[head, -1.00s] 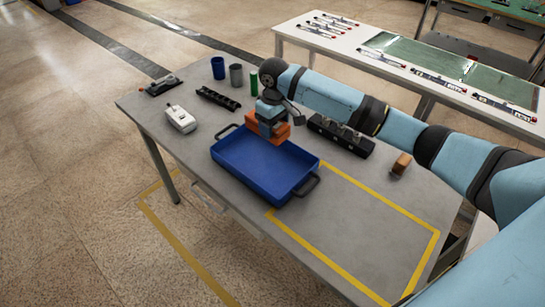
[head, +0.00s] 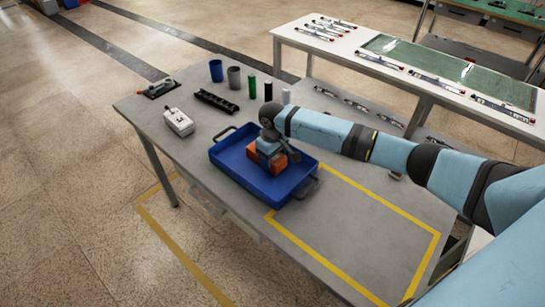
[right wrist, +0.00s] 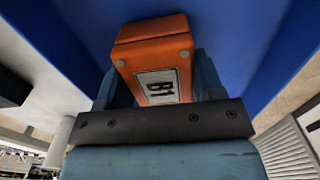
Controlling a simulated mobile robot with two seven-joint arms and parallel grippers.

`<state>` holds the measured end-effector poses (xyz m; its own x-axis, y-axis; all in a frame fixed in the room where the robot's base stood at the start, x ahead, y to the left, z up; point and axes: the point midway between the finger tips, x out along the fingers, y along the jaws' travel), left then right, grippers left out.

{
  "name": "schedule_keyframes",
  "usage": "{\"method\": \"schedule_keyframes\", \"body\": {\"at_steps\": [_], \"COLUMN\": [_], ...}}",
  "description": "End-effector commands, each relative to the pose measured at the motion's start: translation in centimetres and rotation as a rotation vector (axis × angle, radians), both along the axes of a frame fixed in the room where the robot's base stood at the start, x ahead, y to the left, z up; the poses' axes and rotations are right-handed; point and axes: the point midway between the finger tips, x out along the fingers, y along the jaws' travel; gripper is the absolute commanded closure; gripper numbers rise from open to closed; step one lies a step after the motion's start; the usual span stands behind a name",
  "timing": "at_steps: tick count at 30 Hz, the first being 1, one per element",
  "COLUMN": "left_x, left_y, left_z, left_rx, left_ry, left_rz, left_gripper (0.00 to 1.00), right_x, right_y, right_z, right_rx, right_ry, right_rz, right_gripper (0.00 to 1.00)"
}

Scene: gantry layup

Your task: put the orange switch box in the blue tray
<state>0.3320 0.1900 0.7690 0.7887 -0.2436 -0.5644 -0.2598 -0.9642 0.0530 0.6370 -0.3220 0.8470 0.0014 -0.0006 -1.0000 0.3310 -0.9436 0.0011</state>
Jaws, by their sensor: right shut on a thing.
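The orange switch box (head: 281,161) is held by my right gripper (head: 268,149), inside the outline of the blue tray (head: 233,170) on the grey table. In the right wrist view the orange switch box (right wrist: 155,53) sits between the fingers of my right gripper (right wrist: 155,85), with a label reading B1 toward the camera and the tray's blue surface (right wrist: 65,35) behind it. I cannot tell whether the box touches the tray floor. My left gripper is not in view.
A white box (head: 179,122), a black slotted rack (head: 217,101), a blue cup (head: 216,70), a grey cup (head: 234,77) and a green cylinder (head: 252,87) stand beyond the tray. The yellow-outlined area (head: 350,225) at the right front is clear.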

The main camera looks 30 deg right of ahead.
Motion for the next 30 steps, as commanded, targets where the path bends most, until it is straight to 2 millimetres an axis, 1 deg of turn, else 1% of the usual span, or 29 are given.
{"method": "schedule_keyframes", "body": {"at_steps": [4, 5, 6, 7, 8, 16, 19, 23, 30], "left_x": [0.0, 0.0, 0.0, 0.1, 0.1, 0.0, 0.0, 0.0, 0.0], "left_y": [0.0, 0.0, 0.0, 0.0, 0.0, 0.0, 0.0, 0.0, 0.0], "left_z": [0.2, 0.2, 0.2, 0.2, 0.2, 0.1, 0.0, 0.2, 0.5], "left_rx": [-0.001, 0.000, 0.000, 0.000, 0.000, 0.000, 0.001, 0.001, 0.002], "left_ry": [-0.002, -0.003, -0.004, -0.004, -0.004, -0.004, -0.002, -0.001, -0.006], "left_rz": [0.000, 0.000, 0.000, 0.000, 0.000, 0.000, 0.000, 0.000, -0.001], "left_gripper": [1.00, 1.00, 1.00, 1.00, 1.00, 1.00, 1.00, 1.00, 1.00], "right_x": [0.0, 0.0, 0.0, 0.0, 0.0, 0.0, 0.0, 0.1, 0.1], "right_y": [0.0, 0.0, 0.0, 0.0, 0.0, 0.0, 0.0, 0.0, 0.0], "right_z": [-0.2, -0.2, -0.2, -0.2, -0.2, -0.1, 0.5, 2.6, 7.9], "right_rx": [0.000, 0.000, 0.000, 0.000, 0.000, -0.001, 0.001, 0.000, 0.001], "right_ry": [0.000, 0.000, 0.000, 0.000, 0.000, 0.000, -0.002, -0.003, -0.003], "right_rz": [-0.001, -0.001, 0.000, 0.000, 0.000, 0.000, 0.000, 0.000, 0.001], "right_gripper": [0.67, 0.34, 0.25, 0.18, 0.13, 0.13, 0.13, 0.13, 0.13]}}
